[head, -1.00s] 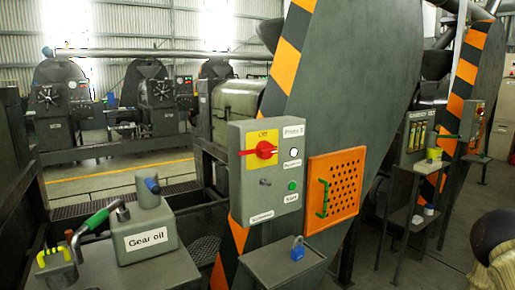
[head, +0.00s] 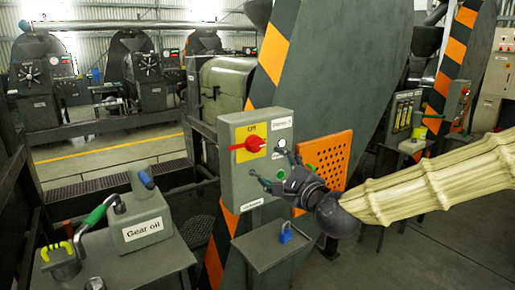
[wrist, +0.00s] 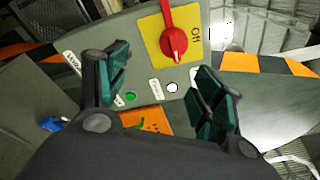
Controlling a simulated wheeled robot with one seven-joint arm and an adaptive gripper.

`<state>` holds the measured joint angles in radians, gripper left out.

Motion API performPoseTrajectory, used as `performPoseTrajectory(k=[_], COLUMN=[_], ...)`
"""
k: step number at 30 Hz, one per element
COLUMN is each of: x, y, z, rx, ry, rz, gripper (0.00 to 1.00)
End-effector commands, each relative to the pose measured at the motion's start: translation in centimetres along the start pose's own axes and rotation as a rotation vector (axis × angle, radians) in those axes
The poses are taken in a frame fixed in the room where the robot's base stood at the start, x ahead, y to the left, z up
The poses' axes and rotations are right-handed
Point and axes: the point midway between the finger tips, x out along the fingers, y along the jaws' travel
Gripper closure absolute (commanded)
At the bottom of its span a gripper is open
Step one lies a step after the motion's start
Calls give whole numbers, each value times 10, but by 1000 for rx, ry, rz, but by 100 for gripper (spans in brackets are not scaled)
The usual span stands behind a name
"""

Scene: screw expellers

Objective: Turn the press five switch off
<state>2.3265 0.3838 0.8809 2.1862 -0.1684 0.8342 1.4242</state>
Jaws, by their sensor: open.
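The grey press five control box (head: 235,185) stands in front of the orange-and-black striped machine. Its red rotary switch (head: 254,144) sits on a yellow plate (head: 243,132) marked Off at the top. The switch handle lies roughly sideways, not pointing at the Off mark. In the wrist view the red switch (wrist: 174,40) is at the top, beyond the fingertips, with Off to its right. My gripper (head: 268,161) is open and empty in front of the box, just below and right of the switch. Its two fingers (wrist: 163,65) are spread apart in the wrist view, apart from the switch.
A green button (wrist: 131,96) and a white button (wrist: 172,88) are on the same panel. An orange perforated panel (head: 333,150) is right of the box. A grey stand with a blue padlock (head: 285,232) is below. A gear oil can (head: 140,222) stands at left.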

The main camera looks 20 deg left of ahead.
Motion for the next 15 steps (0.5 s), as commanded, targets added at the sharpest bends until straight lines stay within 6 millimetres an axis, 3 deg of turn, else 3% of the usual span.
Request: performPoseTrajectory(k=[4,8,15], x=[3,11,43], y=[-20,-22,-22], z=[15,17,18], rx=[28,29,27], ry=[-21,-22,-21], rz=[-27,-29,-27], gripper=[33,33,33])
